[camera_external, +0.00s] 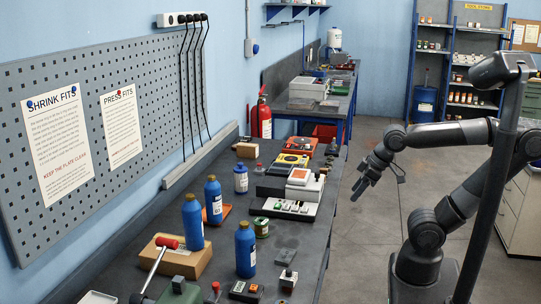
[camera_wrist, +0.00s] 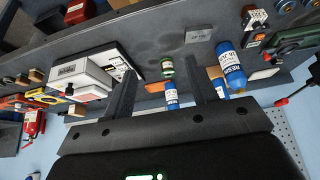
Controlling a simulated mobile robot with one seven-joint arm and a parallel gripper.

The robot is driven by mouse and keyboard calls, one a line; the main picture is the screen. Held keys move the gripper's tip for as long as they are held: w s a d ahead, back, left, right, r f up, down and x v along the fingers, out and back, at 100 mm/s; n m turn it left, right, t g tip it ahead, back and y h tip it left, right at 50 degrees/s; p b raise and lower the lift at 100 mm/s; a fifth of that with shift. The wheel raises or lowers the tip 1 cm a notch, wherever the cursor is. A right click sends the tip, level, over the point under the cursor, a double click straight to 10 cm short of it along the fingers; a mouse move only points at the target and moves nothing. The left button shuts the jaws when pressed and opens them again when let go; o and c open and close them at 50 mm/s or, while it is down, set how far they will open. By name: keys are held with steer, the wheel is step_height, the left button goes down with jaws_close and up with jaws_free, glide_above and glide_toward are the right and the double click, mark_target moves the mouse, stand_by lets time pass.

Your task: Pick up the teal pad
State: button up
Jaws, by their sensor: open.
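I cannot make out a clearly teal pad in either view. A flat dark grey pad (camera_external: 285,257) lies on the bench, to the right of the standing blue bottle. A flat grey patch, perhaps the same pad, shows in the wrist view (camera_wrist: 199,35). My gripper (camera_external: 361,187) hangs over the floor to the right of the bench, apart from everything on it. In the wrist view my gripper (camera_wrist: 160,80) has its two dark fingers spread with nothing held; the bench items show beyond them.
Blue bottles (camera_external: 245,250) stand on the crowded bench (camera_external: 313,238). The floor (camera_external: 367,245) beside the bench is clear.

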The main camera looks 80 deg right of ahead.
steer(key=shift+w, duration=0.1)
steer(key=w+d+r+m+g, duration=0.1)
steer(key=w+d+r+m, duration=0.3)
steer(key=w+d+m, duration=0.65)
steer(key=m, duration=2.5)
glide_above(324, 169)
steer(key=s, duration=0.4)
step_height(324, 169, down, 14)
steer(key=f, duration=0.1)
steer(key=x, duration=0.5)
steer(key=shift+w+a+r, duration=0.1)
steer(key=shift+w+a, duration=0.05)
steer(key=shift+a, duration=0.05)
steer(key=x, duration=0.5)
steer(key=shift+d, duration=0.25)
steer(key=c, duration=1.1)
